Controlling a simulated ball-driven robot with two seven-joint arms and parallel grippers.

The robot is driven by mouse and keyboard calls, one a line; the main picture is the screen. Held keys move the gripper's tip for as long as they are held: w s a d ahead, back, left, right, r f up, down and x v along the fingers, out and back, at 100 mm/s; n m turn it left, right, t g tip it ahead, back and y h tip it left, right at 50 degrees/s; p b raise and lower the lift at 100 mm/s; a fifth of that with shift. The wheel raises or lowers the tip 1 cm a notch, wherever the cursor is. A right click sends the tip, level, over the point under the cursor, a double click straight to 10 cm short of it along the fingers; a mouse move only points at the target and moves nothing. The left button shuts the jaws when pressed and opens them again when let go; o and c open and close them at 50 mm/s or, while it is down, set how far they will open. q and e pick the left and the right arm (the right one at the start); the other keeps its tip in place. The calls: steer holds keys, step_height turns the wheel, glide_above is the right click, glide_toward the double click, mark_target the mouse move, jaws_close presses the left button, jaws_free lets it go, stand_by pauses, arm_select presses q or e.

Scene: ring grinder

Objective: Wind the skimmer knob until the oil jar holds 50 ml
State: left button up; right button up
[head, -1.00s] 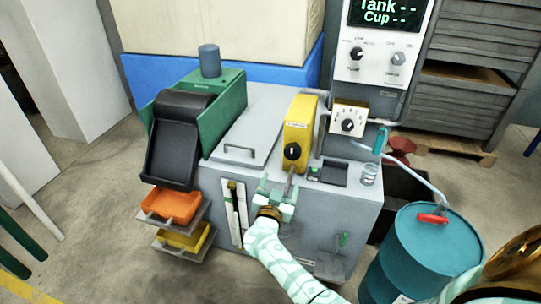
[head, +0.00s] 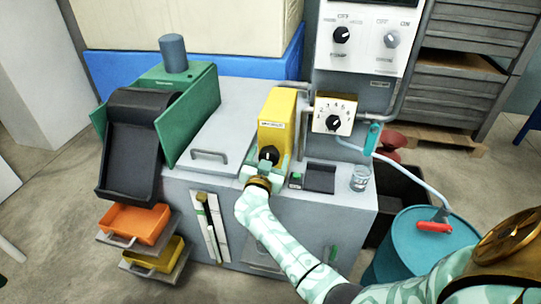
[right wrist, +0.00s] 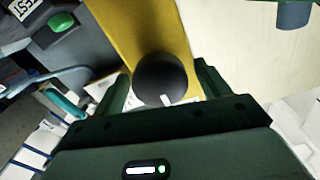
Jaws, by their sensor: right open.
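The black skimmer knob (head: 268,157) is on the lower front of the yellow housing (head: 277,118). In the right wrist view the knob (right wrist: 162,78) has a white pointer mark and sits between my fingers. My right gripper (head: 265,167) is open at the knob; its fingers (right wrist: 160,90) stand on either side of it, and I cannot tell whether they touch it. A small clear jar (head: 360,179) stands at the right front edge of the machine top; its level is too small to read. My left gripper is not in view.
A numbered dial (head: 333,122) and a control panel (head: 375,38) are right of the housing. A black pad with a green button (head: 296,177) lies right of my gripper. A blue drum (head: 408,248) with a hose stands at right. A grey lid (head: 212,140) is at left.

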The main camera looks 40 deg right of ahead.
steer(key=shift+r, duration=0.1)
steer(key=shift+c, duration=0.3)
steer(key=c, duration=0.9)
steer(key=shift+m+p, duration=0.3)
